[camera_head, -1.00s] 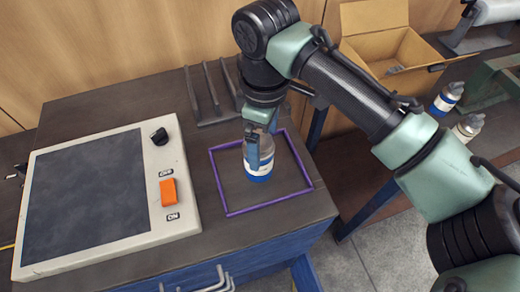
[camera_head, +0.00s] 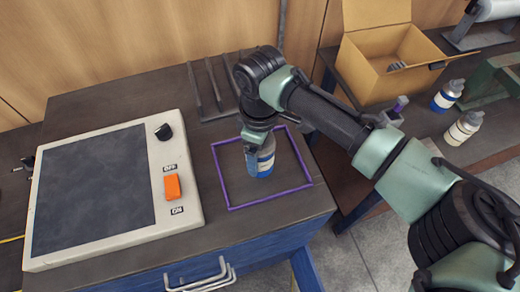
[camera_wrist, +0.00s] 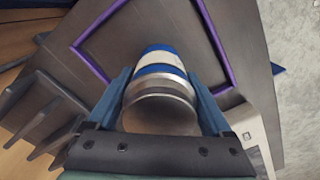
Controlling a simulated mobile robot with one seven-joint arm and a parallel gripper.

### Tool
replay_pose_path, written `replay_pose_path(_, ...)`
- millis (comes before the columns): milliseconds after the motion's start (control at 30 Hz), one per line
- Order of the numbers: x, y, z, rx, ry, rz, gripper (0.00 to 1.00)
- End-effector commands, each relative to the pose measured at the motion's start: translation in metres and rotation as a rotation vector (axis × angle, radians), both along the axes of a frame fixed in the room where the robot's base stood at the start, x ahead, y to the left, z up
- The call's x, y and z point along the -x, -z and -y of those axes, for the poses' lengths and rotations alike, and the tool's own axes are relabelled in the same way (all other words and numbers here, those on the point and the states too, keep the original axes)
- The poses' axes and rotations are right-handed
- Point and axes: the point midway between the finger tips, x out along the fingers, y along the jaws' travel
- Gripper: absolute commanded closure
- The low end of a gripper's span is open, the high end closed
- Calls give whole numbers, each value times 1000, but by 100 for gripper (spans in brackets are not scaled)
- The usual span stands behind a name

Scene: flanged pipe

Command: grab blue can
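The can (camera_head: 265,160), with a blue and white band and a silver end, stands inside the purple square outline (camera_head: 270,201) on the dark worktop. My gripper (camera_head: 255,156) is over it, fingers pointing down. In the wrist view, the can (camera_wrist: 160,100) lies between the two blue fingers of my gripper (camera_wrist: 160,78), which lie close against both its sides. I cannot tell whether its base is clear of the worktop. The finger in front hides part of its left side in the head view.
A panel (camera_head: 185,215) with an orange switch (camera_head: 172,187) and a black knob (camera_head: 163,132) lies left. A grey rack (camera_head: 215,90) stands behind. On the right bench are an open cardboard box (camera_head: 385,65), a blue-banded bottle (camera_head: 447,96) and a pale-banded bottle (camera_head: 464,128).

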Motion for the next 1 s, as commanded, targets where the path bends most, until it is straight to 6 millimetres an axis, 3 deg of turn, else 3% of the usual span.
replay_pose_path(67, 0, 0, 0, 0, 0, 0, 32)
replay_pose_path(433, 0, 0, 0, 0, 0, 0, 99)
replay_pose_path(767, -1, -5, 0, -1, 0, 3, 100)
replay_pose_path(1000, -1, -44, 0, -2, -1, 6, 100)
